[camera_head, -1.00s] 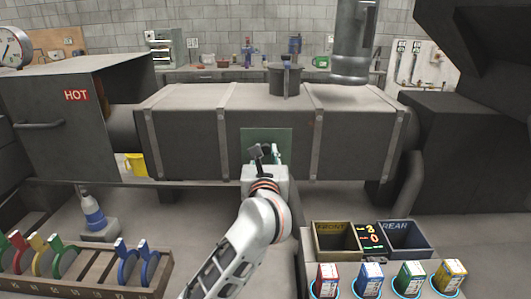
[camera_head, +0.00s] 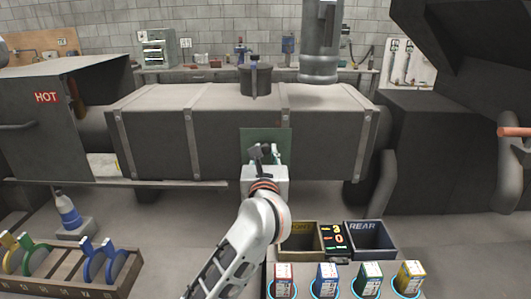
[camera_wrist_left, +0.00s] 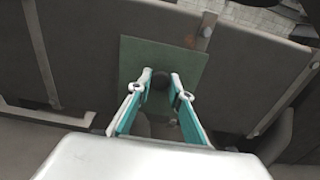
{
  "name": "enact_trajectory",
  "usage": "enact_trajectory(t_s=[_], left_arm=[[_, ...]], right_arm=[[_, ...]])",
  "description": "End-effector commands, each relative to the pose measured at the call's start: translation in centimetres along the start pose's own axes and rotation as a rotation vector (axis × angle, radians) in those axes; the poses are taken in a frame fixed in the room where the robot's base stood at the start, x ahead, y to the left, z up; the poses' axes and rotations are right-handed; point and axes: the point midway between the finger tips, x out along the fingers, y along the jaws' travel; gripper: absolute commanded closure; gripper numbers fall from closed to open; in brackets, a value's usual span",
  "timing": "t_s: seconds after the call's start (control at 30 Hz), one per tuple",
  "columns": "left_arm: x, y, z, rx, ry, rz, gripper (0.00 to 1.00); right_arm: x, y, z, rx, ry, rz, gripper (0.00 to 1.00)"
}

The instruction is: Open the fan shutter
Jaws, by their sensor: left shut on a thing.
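The fan shutter appears as a flat green plate (camera_head: 282,136) on the front of the long dark grey duct (camera_head: 225,150). The plate overlaps the strap at its right. My left gripper (camera_head: 265,152) reaches up to the plate from below. In the left wrist view, my left gripper (camera_wrist_left: 161,79) has its two teal-lined fingers closed around a dark round knob (camera_wrist_left: 161,82) in the middle of the green plate (camera_wrist_left: 138,52). The knob is mostly hidden by the gripper in the head view. My right gripper is in neither view now.
A dark box marked HOT (camera_head: 30,125) stands at the left. FRONT (camera_head: 298,240) and REAR (camera_head: 370,238) bins stand at the lower right, with several colored cartons before them. A rack of colored rings (camera_head: 60,278) is at the lower left.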

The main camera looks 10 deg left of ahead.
Motion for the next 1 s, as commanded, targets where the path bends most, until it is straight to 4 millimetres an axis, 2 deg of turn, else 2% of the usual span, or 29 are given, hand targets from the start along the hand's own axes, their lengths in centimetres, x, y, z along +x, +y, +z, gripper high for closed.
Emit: enact_trajectory(t_s=[0.27, 0.3, 0.37, 0.77, 0.87, 1.0], left_arm=[[0.0, 0.0, -0.1, 0.001, 0.001, -0.001, 1.00], [0.0, 0.0, -0.1, 0.001, 0.001, -0.001, 0.78], [0.0, 0.0, -0.1, 0.001, 0.001, 0.000, 0.63], [-0.3, 0.0, -0.1, 0.001, 0.001, -0.001, 0.63], [-1.3, -0.1, -0.1, -0.001, 0.001, -0.002, 0.63], [-3.8, -0.1, -0.1, -0.002, 0.002, -0.003, 0.63]], right_arm=[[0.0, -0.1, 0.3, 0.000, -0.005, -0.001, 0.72], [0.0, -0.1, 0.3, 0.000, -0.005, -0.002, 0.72], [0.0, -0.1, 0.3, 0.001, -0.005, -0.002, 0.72], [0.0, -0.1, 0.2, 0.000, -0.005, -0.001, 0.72], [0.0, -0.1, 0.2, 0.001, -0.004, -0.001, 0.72], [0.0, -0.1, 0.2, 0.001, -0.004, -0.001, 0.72]])
